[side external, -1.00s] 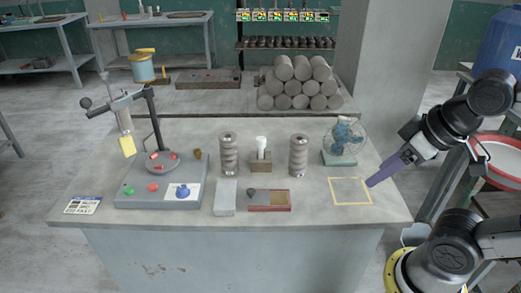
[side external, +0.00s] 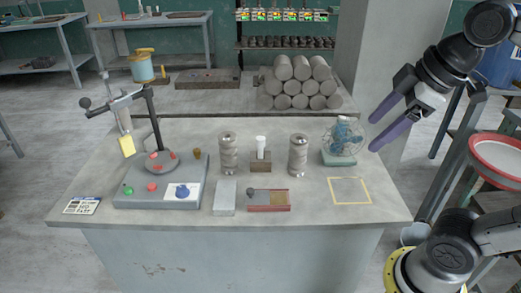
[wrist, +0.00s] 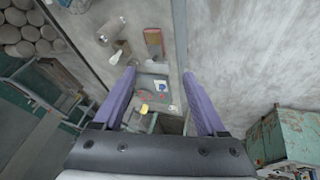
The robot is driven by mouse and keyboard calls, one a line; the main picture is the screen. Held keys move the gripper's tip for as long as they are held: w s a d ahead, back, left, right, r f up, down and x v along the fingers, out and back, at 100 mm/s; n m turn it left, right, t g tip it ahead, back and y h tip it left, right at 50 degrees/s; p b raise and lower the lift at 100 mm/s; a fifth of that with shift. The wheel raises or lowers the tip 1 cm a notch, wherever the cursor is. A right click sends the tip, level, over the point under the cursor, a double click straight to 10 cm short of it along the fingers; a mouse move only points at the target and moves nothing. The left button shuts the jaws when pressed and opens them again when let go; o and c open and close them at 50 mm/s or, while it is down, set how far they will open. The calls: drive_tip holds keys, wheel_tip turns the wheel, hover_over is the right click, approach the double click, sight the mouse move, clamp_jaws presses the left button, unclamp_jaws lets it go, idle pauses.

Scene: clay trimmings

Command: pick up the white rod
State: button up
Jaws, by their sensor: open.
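The white rod (side external: 261,142) stands upright in a small brown block (side external: 261,161) in the middle of the table, between two grey ribbed cylinders. A short white shape in the wrist view (wrist: 115,58) appears to be the same rod. My gripper (side external: 373,135) is open and empty, with its two purple fingers apart. It is raised at the right side of the table, beside the fan and well to the right of the rod. The open fingers also show in the wrist view (wrist: 158,72).
Ribbed cylinders flank the rod on the left (side external: 229,154) and right (side external: 298,155). A blue fan (side external: 343,138) stands between them and my gripper. A red-rimmed tray (side external: 269,208) and a grey block (side external: 225,198) lie in front. The yellow-outlined square (side external: 350,191) is empty.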

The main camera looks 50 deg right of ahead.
drive_tip(key=w+d+r+n, duration=0.1)
drive_tip(key=w+r+n, duration=0.4)
drive_tip(key=w+r, duration=0.45)
drive_tip(key=n+g, duration=0.4)
drive_tip(key=g, duration=0.1)
hover_over(260, 138)
wheel_tip(260, 138, down, 22)
wheel_tip(260, 138, down, 8)
drive_tip(key=shift+w+a, duration=0.1)
drive_tip(key=shift+d+f, duration=0.2)
drive_tip(key=shift+f, duration=2.4)
clamp_jaws()
